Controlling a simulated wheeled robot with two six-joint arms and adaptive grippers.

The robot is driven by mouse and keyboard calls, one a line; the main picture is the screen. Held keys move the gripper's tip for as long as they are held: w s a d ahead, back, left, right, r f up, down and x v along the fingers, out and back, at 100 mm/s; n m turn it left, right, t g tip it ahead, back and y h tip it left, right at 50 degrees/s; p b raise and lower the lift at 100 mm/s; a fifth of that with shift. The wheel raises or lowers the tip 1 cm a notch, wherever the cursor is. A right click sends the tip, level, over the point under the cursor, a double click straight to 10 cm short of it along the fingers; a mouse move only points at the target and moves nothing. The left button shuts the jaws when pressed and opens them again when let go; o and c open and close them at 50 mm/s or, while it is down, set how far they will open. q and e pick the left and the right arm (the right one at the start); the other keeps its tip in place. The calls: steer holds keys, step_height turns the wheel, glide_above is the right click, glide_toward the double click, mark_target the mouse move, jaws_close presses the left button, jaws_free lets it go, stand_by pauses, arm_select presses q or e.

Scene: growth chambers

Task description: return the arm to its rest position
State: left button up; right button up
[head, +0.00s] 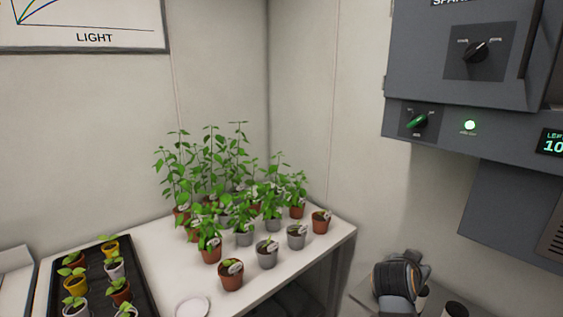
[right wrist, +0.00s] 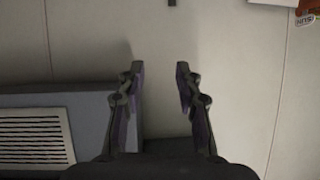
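My right gripper (right wrist: 160,68) shows in the right wrist view. Its two dark fingers are apart, with nothing between them, in front of a pale panelled wall (right wrist: 240,80). No fingers show there. My left gripper is in neither view.
A grey chamber cabinet (head: 455,128) with knobs and a green light overhangs the right side. Its vented panel (right wrist: 33,138) looks close to my right gripper. A white bench (head: 165,262) holds several potted plants (head: 231,275), a black tray (head: 146,300) and a white dish (head: 192,306).

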steer(key=s+a+f+n+g+y, duration=0.3)
steer(key=s+a+f+n+y, duration=0.15)
steer(key=s+f, duration=0.7)
steer(key=s+a+f+n+g+y, duration=0.25)
steer(key=s+a+f+n, duration=0.3)
steer(key=s+f, duration=0.6)
steer(key=s+d+f+y, duration=0.1)
steer(key=s+f, duration=0.1)
steer(key=f, duration=0.9)
steer(key=s+d+f, duration=0.2)
steer(key=f, duration=0.9)
steer(key=s+d+f+g, duration=0.1)
steer(key=s+f+g, duration=0.1)
steer(key=s+f, duration=1.6)
steer(key=shift+s+d+f, duration=0.15)
steer(key=shift+s+f, duration=0.15)
steer(key=shift+s, duration=0.5)
